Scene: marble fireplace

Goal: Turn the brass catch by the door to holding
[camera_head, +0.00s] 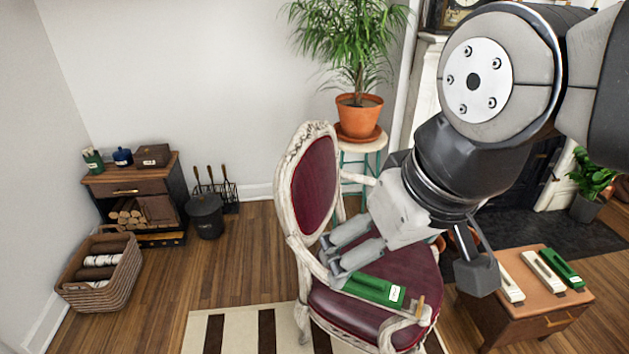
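I cannot make out the brass catch in this view; it may be hidden or too small to tell. A small wooden door (158,209) shows on the low cabinet (177,195) at the left, beside stacked logs, and looks shut. My gripper (332,258) reaches down and left over the chair's seat, in front of the chair back. Its two fingers look apart, with nothing seen between them. Part of my arm covers much of the fireplace at the right.
A red-seated chair (312,187) stands beneath my gripper, with a green case (374,288) on its seat. A basket (100,270), coal bucket (206,215), plant stand (362,148) and small table (520,318) stand around it.

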